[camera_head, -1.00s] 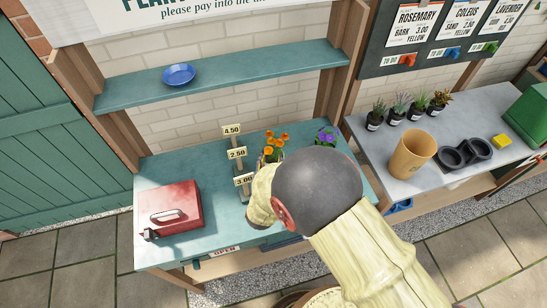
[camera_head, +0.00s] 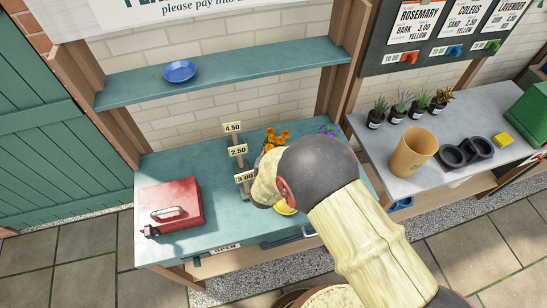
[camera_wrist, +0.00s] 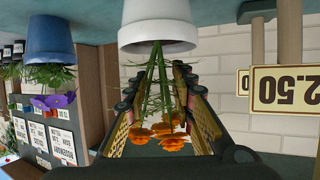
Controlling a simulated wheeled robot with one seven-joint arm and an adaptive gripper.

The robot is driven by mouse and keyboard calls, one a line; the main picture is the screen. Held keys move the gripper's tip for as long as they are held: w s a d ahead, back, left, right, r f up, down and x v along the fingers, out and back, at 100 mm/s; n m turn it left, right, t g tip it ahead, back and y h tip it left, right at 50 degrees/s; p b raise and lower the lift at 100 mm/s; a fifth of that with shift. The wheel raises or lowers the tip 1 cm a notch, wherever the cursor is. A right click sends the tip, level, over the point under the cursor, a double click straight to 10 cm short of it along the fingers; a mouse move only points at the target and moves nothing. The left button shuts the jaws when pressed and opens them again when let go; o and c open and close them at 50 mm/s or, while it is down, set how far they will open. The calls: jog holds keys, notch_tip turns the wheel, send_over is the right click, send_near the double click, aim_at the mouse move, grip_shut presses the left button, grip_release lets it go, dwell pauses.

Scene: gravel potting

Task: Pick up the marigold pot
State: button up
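The marigold's orange flowers (camera_head: 277,138) show at the back of the teal table in the head view, with the pot hidden behind my arm. In the wrist view, which is upside down, the white marigold pot (camera_wrist: 157,30) is at the top centre. Its green stems and orange flowers (camera_wrist: 160,135) hang between my fingers. My gripper (camera_wrist: 157,78) is open, with one finger on each side of the plant. The fingertips lie just short of the pot's rim; I cannot tell whether they touch the plant. My gripper's fingers are hidden in the head view.
A blue pot (camera_wrist: 47,38) with purple flowers stands beside the marigold. Price signs (camera_head: 238,151) stand left of it. A red cash box (camera_head: 168,207) is at the table's left. Potted herbs (camera_head: 398,107) stand on the right bench.

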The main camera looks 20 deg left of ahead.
grip_shut()
dwell(0.8)
